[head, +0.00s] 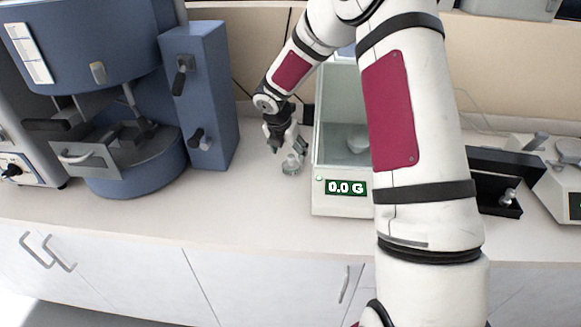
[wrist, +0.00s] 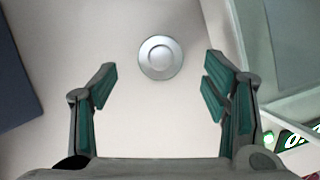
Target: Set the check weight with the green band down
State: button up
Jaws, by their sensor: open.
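A small metal check weight (head: 291,165) stands upright on the bench, just left of the balance. In the wrist view the check weight (wrist: 160,57) shows from above as a round silver disc with a raised knob. No green band can be made out on it. My gripper (wrist: 158,88) is open, with its fingers spread to either side and the weight between and a little beyond the fingertips, apart from both. In the head view my gripper (head: 285,148) is low over the bench at the weight.
A balance (head: 342,206) reading 0.0 G stands close on the right, with a glass chamber. A blue machine (head: 200,100) stands to the left. A black open case (head: 497,190) lies at the right. Pale bench (head: 240,210) is clear in front.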

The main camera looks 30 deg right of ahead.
aim_at(290, 157)
jog(key=x, duration=0.5)
jog(key=shift+d+f, duration=0.1)
jog(key=shift+f, duration=0.15)
grip_shut()
